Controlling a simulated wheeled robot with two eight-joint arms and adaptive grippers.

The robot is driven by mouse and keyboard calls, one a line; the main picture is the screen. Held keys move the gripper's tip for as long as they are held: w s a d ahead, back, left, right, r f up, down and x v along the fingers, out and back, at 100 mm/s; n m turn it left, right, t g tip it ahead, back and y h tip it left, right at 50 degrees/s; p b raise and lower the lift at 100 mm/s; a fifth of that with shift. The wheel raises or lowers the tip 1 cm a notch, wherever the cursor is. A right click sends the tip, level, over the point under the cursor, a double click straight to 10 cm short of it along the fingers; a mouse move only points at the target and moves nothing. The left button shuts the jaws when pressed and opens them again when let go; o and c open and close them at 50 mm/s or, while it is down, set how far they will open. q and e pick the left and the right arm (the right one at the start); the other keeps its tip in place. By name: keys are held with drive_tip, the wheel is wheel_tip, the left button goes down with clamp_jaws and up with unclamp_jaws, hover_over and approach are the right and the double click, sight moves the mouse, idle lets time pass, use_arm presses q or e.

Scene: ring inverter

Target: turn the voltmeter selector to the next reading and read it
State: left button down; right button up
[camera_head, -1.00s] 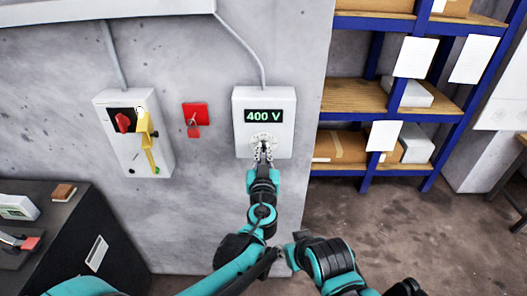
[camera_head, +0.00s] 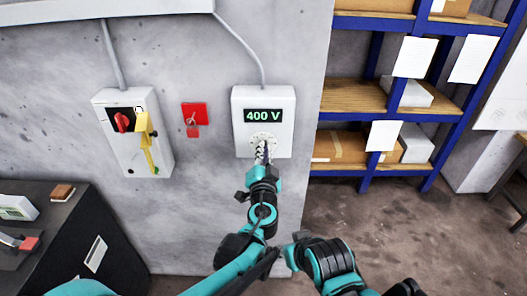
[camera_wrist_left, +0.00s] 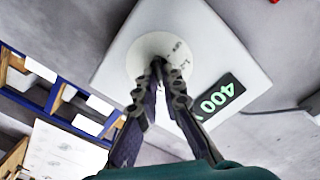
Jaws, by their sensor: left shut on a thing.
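The voltmeter (camera_head: 244,106) is a white box on the grey wall. Its dark display (camera_head: 264,115) reads 400 V in green, and shows tilted in the left wrist view (camera_wrist_left: 217,100). Below the display is a round pale selector dial (camera_head: 264,139), seen close in the left wrist view (camera_wrist_left: 135,62). My left gripper (camera_head: 264,146) is at the dial's centre, its fingers closed together on the selector knob. The fingertips (camera_wrist_left: 165,66) hide the knob, so its pointing direction cannot be told.
Left of the voltmeter are a red wall piece with a hanging key or tag (camera_head: 194,114) and a switch box (camera_head: 124,155) with a red knob and yellow handle. A blue shelf rack (camera_head: 384,106) stands right. A dark cabinet (camera_head: 50,245) is lower left.

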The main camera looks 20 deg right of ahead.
use_arm(q)
drive_tip(key=shift+m, duration=0.6)
drive_tip(key=c, duration=1.7)
unclamp_jaws()
drive_tip(key=v, duration=1.2)
